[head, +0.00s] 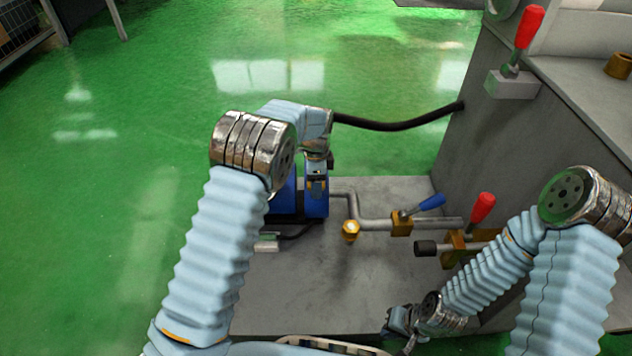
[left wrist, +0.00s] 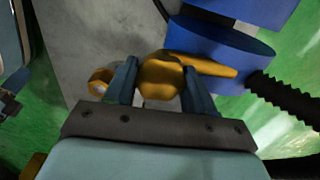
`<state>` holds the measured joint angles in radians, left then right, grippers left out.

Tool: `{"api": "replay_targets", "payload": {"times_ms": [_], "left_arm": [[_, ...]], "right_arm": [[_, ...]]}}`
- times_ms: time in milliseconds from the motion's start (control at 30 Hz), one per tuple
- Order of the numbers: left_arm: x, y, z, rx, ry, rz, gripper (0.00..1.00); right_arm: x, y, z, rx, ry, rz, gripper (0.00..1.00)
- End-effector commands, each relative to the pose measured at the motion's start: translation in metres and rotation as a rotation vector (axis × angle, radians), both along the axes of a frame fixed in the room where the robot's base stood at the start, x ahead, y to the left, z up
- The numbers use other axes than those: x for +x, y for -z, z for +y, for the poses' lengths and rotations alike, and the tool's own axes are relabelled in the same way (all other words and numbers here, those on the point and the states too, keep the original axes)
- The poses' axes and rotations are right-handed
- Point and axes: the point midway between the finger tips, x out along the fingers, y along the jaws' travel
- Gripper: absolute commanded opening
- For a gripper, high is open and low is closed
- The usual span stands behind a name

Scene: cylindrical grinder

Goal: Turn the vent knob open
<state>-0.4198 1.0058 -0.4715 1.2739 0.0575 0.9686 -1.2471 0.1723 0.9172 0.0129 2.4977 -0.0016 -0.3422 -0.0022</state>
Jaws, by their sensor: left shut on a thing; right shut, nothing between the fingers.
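The vent knob (left wrist: 160,77), a yellow-brass piece with an elongated lobe pointing right, sits between the two fingers of my left gripper (left wrist: 160,72) in the left wrist view. The gripper is shut on it, beside a blue cylindrical body (left wrist: 222,50). In the head view my left gripper (head: 317,186) points down at the blue unit (head: 285,195), and my arm hides the knob there. My right gripper (head: 400,325) is low at the front of the grey base, shut and empty, apart from the pipework.
A grey pipe with a brass fitting (head: 350,230) and a blue-handled valve (head: 402,222) runs right of the blue unit. A red-handled valve (head: 482,208) lies beyond my right forearm. A black hose (head: 395,124) reaches the machine wall. The green floor is open at left.

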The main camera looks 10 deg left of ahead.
Motion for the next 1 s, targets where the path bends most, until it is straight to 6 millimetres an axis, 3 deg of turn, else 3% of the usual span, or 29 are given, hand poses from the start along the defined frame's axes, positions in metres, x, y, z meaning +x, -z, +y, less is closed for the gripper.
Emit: {"api": "replay_targets", "payload": {"times_ms": [367, 1000], "left_arm": [[0.0, -0.002, 0.0, -0.001, -0.193, 0.001, 0.24], [0.0, -0.002, 0.0, 0.001, -0.794, -0.001, 0.24]], "right_arm": [[0.0, -0.012, -0.001, -0.002, 0.002, -0.002, 0.0], [0.001, -0.031, -0.003, -0.008, 0.005, -0.005, 0.0]]}}
